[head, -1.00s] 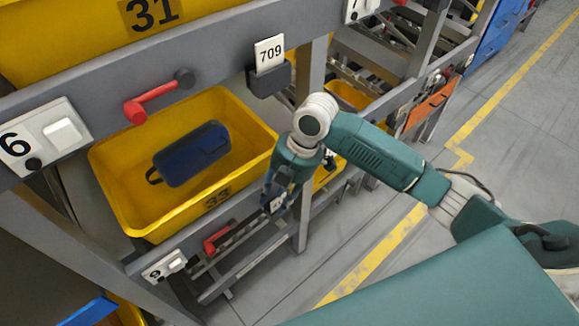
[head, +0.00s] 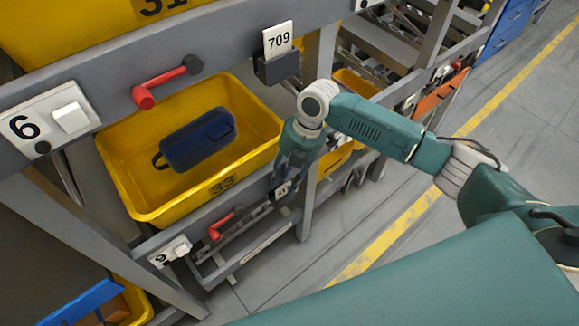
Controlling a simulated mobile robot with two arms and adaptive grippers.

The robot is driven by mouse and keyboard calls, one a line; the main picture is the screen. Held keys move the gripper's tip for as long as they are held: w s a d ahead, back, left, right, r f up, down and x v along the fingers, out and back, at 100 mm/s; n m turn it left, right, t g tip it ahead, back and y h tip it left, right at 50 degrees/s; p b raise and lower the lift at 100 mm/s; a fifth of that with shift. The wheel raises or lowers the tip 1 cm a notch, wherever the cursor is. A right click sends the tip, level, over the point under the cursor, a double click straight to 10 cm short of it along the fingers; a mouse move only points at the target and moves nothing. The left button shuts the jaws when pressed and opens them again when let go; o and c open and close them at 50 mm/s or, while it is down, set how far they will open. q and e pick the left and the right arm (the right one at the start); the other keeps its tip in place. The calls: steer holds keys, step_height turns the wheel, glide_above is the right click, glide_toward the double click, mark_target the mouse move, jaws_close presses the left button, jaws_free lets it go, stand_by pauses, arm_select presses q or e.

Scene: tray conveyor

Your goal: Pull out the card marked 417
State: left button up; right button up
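A small white card (head: 284,190) with dark digits, seemingly starting with 41, sits at the lower rail of the rack, to the right of the yellow bin marked 33. Its last digit is hidden or too small to read. My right gripper (head: 282,180) points down at this card, its dark fingers in front of and around the card's area. I cannot tell whether the fingers touch the card or how far they are open. My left gripper is not in view.
Another card, marked 709 (head: 278,39), stands in a dark holder on the upper rail. A yellow bin (head: 125,180) holds a dark blue case (head: 198,141). Red levers (head: 165,84) stick out from the rails. A grey upright (head: 306,200) stands close right of my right gripper. The floor at right is clear.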

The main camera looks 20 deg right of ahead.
steer(key=shift+a+f, duration=0.2)
steer(key=shift+f, duration=0.45)
jaws_close()
steer(key=shift+w+r, duration=0.1)
steer(key=shift+r, duration=0.15)
steer(key=shift+r+p, duration=2.35)
steer(key=shift+p, duration=0.2)
steer(key=shift+r+p, duration=2)
steer(key=shift+p, duration=0.1)
